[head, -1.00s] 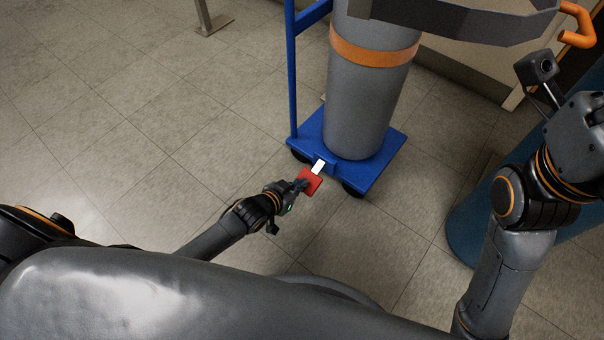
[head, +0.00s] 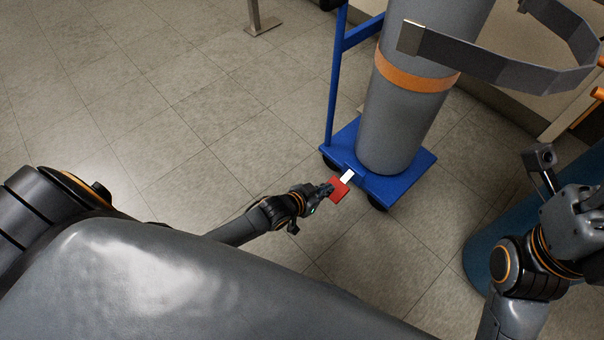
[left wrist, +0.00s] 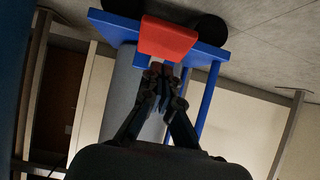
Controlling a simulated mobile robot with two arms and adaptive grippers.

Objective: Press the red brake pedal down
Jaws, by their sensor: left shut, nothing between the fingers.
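The red brake pedal (head: 340,191) sticks out on a white lever (head: 347,176) from the near edge of a blue cart base (head: 411,178). My left gripper (head: 328,188) is shut and empty, with its fingertips at the pedal's left side in the head view. In the left wrist view the pedal (left wrist: 168,40) hangs across the cart's edge, just beyond the shut fingertips (left wrist: 162,72). I cannot tell whether they touch it, or how far the pedal is tilted. My right arm shows at the right, but its fingers are out of view.
A grey cylinder (head: 410,125) with an orange band stands on the cart, beside a blue upright post (head: 336,90). A blue drum (head: 478,250) stands at the right.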

